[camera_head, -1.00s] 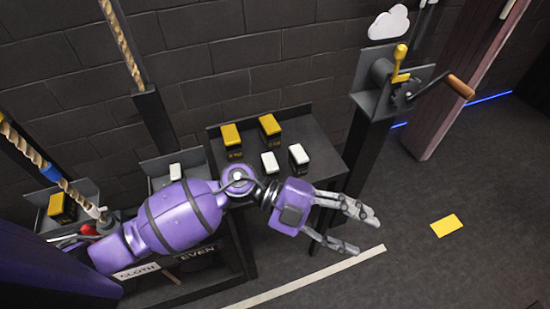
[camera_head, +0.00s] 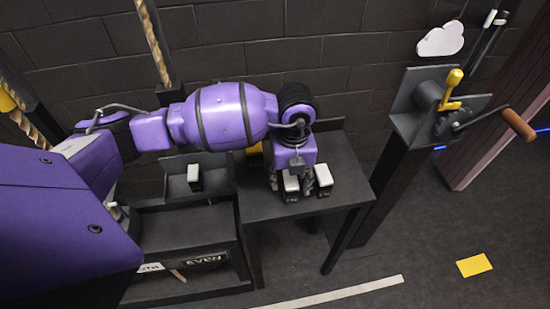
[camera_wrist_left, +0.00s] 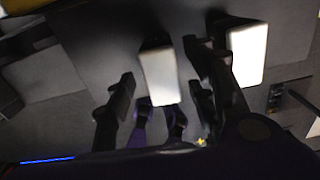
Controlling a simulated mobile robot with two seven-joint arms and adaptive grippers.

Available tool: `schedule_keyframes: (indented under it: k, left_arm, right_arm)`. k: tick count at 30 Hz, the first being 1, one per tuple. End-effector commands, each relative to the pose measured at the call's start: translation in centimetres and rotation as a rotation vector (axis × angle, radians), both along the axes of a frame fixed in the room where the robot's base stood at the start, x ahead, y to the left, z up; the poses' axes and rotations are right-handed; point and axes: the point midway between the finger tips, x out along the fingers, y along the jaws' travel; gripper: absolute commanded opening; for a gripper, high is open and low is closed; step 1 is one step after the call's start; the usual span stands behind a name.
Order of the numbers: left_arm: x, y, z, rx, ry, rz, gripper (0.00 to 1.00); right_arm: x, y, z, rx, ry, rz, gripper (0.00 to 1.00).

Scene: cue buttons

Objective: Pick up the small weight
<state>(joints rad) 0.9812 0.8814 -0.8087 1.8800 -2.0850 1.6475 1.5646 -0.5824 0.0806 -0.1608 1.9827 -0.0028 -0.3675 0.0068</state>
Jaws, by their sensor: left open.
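Two small black weights with white tops stand on the dark table. One weight (camera_head: 291,184) is at my left gripper (camera_head: 289,180), and the other weight (camera_head: 323,175) stands just to its right. My left gripper points down, open, with its fingers on either side of the first weight. In the left wrist view this white top (camera_wrist_left: 158,76) lies between the two fingers, and the second white top (camera_wrist_left: 247,54) is outside the right finger. I cannot tell whether a finger touches either weight. My right gripper is not in view.
A third white-topped weight (camera_head: 194,176) sits in a tray on the left. The table (camera_head: 345,185) is bare at the right. A crank stand (camera_head: 420,110) stands beyond it.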

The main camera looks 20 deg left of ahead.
Motion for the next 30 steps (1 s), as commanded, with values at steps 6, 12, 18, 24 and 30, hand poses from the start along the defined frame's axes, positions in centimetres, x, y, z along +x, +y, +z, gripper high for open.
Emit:
schedule_keyframes:
  k: [6,12,18,24,30]
  left_arm:
    - [0.2,-0.2,-2.9,-0.001,-0.002,0.0,0.5]
    - [0.2,-0.2,-3.0,-0.002,-0.003,-0.001,0.5]
    - [0.2,-0.2,-3.0,-0.002,-0.002,-0.001,0.26]
    - [0.2,-0.3,-3.0,-0.002,-0.002,-0.001,0.0]
    - [0.2,-0.3,-3.0,-0.003,-0.002,-0.001,0.0]
  right_arm:
    - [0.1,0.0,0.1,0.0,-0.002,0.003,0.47]
    - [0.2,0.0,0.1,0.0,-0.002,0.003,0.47]
    - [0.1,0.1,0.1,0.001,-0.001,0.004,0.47]
    - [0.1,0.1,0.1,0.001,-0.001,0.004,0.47]
    - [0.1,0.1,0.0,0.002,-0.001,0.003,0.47]
